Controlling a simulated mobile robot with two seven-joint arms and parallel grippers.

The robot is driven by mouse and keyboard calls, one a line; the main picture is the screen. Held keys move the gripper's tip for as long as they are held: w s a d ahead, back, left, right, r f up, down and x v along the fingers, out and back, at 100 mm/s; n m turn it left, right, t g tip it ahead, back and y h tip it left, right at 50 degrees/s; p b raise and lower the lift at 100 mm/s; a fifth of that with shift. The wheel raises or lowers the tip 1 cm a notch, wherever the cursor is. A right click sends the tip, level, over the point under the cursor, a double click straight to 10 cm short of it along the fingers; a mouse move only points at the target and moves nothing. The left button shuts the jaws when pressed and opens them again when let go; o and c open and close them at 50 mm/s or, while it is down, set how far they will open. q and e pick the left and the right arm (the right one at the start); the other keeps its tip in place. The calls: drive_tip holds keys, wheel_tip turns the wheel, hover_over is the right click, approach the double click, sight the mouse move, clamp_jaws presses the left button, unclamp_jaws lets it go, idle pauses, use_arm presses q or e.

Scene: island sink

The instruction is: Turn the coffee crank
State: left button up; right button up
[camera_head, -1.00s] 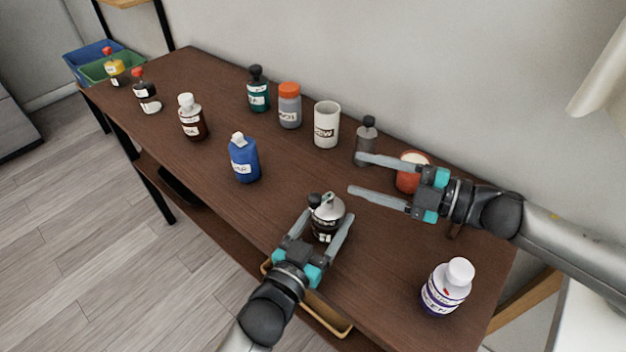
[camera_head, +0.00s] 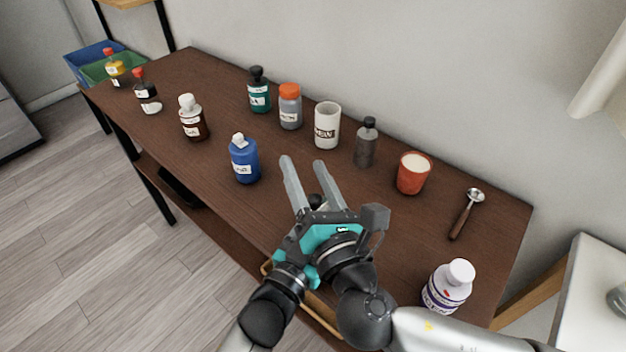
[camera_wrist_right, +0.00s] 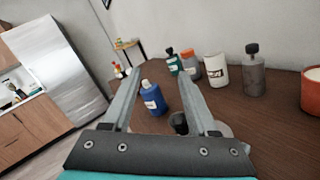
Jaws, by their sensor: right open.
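The coffee grinder is mostly hidden behind my right gripper. Its black crank knob (camera_head: 316,201) shows between the right fingers in the head view, and a dark round part (camera_wrist_right: 179,123) shows low between them in the right wrist view. My right gripper (camera_head: 304,162) is open, with its fingers reaching over the grinder. Whether the fingers touch the knob cannot be told. My left gripper (camera_head: 291,272) is at the grinder's near side. Its fingers are hidden by the right gripper, so its grip cannot be seen.
A blue bottle (camera_head: 244,160) stands left of the right fingers. A white mug (camera_head: 327,126), a grey bottle (camera_head: 366,145) and a red cup (camera_head: 414,174) stand behind. A scoop (camera_head: 463,212) and a white bottle (camera_head: 447,287) are at right. Several bottles stand farther left.

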sight(315, 192)
drive_tip(key=s+d+f+n+h, duration=0.1)
drive_tip(key=s+f+h, duration=0.1)
drive_tip(key=s, duration=0.3)
drive_tip(key=s+d+f+n+h, duration=0.2)
drive_tip(key=s, duration=0.3)
drive_tip(key=w, duration=0.4)
drive_tip(key=w+a, duration=0.1)
drive_tip(key=w, duration=0.2)
drive_tip(key=w+a, duration=0.1)
drive_tip(key=w, duration=0.3)
drive_tip(key=shift+w+a+r, duration=0.1)
drive_tip(key=shift+w+r, duration=0.1)
drive_tip(key=shift+w, duration=0.1)
clamp_jaws()
